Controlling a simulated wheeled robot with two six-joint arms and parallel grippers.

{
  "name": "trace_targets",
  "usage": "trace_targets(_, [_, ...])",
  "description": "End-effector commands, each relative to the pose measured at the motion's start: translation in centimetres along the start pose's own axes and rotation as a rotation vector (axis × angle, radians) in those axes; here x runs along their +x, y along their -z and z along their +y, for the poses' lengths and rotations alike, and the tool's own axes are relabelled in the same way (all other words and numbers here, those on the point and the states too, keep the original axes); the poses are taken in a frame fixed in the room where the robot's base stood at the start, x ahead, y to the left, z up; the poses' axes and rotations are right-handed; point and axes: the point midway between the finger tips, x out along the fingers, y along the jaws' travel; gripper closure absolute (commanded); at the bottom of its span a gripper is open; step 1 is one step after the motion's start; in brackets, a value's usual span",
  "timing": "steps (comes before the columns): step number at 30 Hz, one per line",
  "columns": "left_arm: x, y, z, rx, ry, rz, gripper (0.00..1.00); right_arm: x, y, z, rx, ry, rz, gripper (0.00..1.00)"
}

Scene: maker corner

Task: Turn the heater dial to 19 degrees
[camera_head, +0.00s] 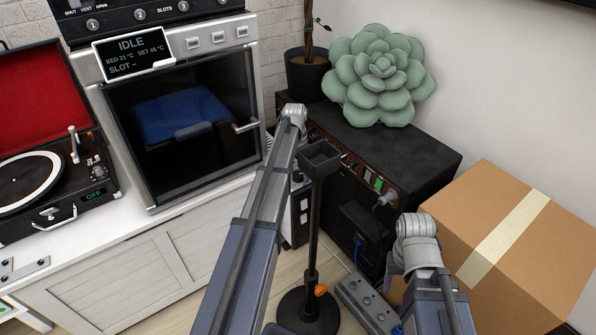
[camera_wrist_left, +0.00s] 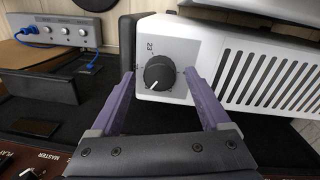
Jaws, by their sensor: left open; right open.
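The white heater (camera_wrist_left: 255,65) shows in the left wrist view, with a vented grille on its right part. Its round black dial (camera_wrist_left: 160,73) sits on a pale panel at the left end. The number 23 is printed above and left of the dial, and a light mark on the dial points to the lower left. My left gripper (camera_wrist_left: 159,75) is open, with one purple finger on each side of the dial. I cannot tell whether the fingers touch it.
In the head view, a black amplifier (camera_head: 400,150) carries a green plush succulent (camera_head: 378,72). A cardboard box (camera_head: 480,285) stands at the right. A black stand (camera_head: 313,235) rises beside my left arm. A grey box with blue cables (camera_wrist_left: 62,33) is upper left in the wrist view.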

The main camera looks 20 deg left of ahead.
Motion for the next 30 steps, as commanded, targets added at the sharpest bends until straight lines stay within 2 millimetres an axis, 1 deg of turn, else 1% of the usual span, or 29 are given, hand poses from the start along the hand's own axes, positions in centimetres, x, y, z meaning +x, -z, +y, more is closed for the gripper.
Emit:
trace_targets(5, [-0.5,0.0,0.0,0.000,0.000,0.000,0.20,-0.5,0.0,0.1,-0.001,0.000,0.000,0.38])
trace_targets(8, [-1.2,0.0,0.0,0.000,0.000,0.000,0.20,-1.2,-0.1,0.1,-0.002,0.000,0.000,0.38])
trace_targets(14, [-3.5,0.0,0.0,0.000,0.000,0.000,0.20,-3.5,-0.2,0.3,-0.007,0.000,0.000,0.38])
trace_targets(21, [-6.7,0.0,0.0,0.000,0.000,0.000,0.20,-6.6,-0.4,0.7,-0.007,-0.002,-0.001,0.38])
trace_targets(24, [-7.5,0.0,0.0,0.000,0.000,0.000,0.20,-7.5,-0.5,0.8,-0.005,-0.004,-0.002,0.38])
trace_targets(30, [-7.9,0.0,0.0,0.000,0.000,0.000,0.20,-7.8,-0.5,0.9,-0.003,-0.005,-0.003,0.38])
